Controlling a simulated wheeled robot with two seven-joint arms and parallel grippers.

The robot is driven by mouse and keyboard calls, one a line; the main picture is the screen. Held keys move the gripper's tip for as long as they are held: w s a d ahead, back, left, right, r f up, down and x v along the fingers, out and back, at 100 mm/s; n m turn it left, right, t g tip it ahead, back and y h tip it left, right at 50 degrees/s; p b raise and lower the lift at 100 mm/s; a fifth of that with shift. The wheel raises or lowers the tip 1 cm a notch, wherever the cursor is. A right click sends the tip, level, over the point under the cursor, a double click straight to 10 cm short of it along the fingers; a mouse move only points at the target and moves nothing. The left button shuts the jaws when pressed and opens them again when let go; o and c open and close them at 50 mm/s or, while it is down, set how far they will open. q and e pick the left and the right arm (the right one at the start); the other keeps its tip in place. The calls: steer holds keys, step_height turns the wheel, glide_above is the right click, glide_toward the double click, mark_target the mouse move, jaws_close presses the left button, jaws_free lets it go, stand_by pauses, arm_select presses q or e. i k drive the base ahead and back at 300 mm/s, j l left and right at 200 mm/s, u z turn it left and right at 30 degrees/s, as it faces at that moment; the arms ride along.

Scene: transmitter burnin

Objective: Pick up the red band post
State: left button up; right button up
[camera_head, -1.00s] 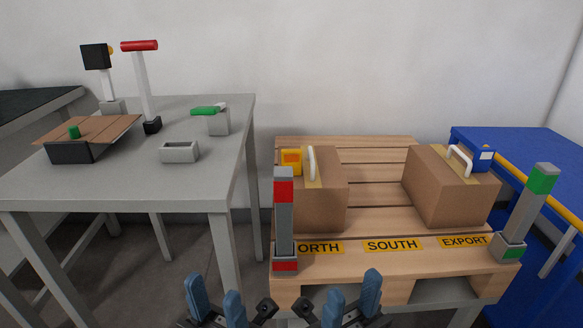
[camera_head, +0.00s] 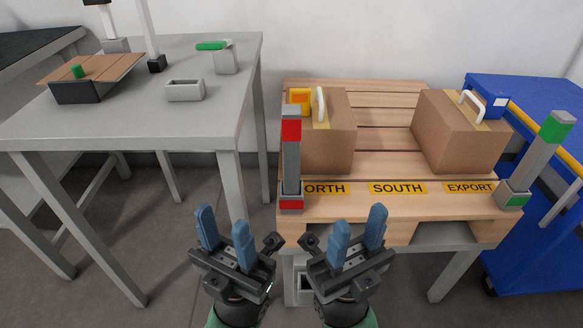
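The red band post (camera_head: 291,160) is a grey upright post with a red band near its top and a red band on its base. It stands at the front left corner of the wooden pallet, beside the NORTH label, whose first letter it hides. My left gripper (camera_head: 223,226) is open and empty, in front of the pallet and left of the post. My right gripper (camera_head: 360,228) is open and empty, in front of the pallet and right of the post. Neither gripper touches the post.
Two cardboard boxes (camera_head: 330,140) (camera_head: 461,134) with white handles stand on the pallet. A grey table (camera_head: 130,115) at left holds a grey tray (camera_head: 185,90) and other items. A blue cart (camera_head: 560,100) is at right.

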mark_target(290, 114)
steer(key=k+l, duration=1.3)
steer(key=l, duration=0.25)
steer(key=i+u, duration=0.05)
